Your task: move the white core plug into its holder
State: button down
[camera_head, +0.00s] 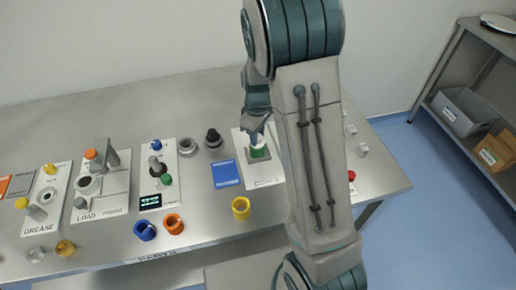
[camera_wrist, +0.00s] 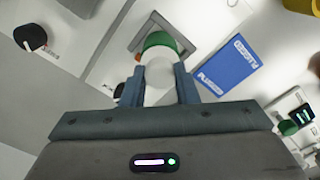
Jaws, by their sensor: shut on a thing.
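The white core plug (camera_wrist: 158,72) is between the two fingers of my gripper (camera_wrist: 157,88) in the wrist view, and the fingers are shut on it. Just beyond it is a green round part (camera_wrist: 160,41), over a pale square block. In the head view the green part (camera_head: 259,153) sits on that block, on a white plate (camera_head: 268,177). My gripper (camera_head: 256,136) is right above it there, pointing down. Whether the plug touches the green part cannot be told. The white plug is mostly hidden by my gripper in the head view.
A blue card (camera_head: 225,174) lies left of the white plate, with a yellow ring (camera_head: 241,208) in front. Blue (camera_head: 145,230) and orange (camera_head: 173,223) rings stand near the front edge. The LOAD station (camera_head: 100,190) is further left. A shelf with a grey bin (camera_head: 465,110) stands right.

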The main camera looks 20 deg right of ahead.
jog(key=shift+r+p, duration=1.2)
jog(key=shift+r, duration=0.9)
jog(key=shift+r, duration=0.1)
jog(key=shift+r+p, duration=1.2)
jog(key=shift+r, duration=0.7)
